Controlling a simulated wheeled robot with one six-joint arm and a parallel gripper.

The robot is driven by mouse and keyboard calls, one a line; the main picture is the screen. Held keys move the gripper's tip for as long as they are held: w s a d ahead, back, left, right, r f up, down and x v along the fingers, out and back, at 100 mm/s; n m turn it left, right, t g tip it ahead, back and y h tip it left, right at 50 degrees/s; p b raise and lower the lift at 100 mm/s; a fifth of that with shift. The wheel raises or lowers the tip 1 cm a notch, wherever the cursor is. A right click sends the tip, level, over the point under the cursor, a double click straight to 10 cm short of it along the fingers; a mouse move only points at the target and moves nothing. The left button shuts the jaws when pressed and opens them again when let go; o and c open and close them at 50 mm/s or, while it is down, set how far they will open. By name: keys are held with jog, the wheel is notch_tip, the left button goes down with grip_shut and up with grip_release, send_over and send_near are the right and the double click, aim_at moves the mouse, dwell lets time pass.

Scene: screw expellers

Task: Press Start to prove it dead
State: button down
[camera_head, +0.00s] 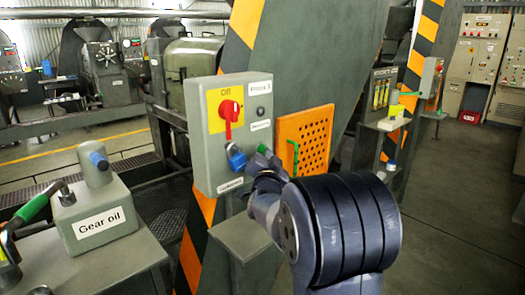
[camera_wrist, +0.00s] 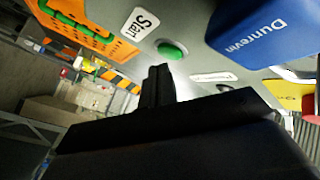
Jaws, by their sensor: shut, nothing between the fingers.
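The grey control box (camera_head: 205,170) is on the orange-and-black striped post in the head view. It has a yellow plate with a red rotary switch (camera_head: 230,116), its handle upright, and a blue padlock (camera_head: 236,158) hanging below. The green Start button (camera_head: 264,150) shows at the box's lower right, partly hidden by my gripper (camera_head: 262,166). In the wrist view the green button (camera_wrist: 171,50) sits beside the Start label (camera_wrist: 140,24), with the blue padlock (camera_wrist: 255,30) to the right. My gripper (camera_wrist: 158,70) is shut and empty, its tips just short of the button in the picture; contact is unclear.
An orange perforated panel (camera_head: 305,140) with a green handle is right of the box. A grey ledge (camera_head: 247,236) stands below it. Open floor (camera_head: 455,190) lies to the right.

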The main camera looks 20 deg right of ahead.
dwell(0.6)
jog(key=shift+w+a, duration=0.15)
jog(key=shift+w, duration=0.4)
jog(key=shift+b, duration=0.35)
jog(key=shift+s+b, duration=0.35)
jog(key=shift+s, duration=0.2)
jog(key=shift+d, duration=0.2)
jog(key=s+d+b, duration=0.2)
jog(key=s+b, duration=0.2)
jog(key=s, duration=0.1)
jog(key=shift+s+b, duration=0.3)
jog(key=shift+s, duration=0.05)
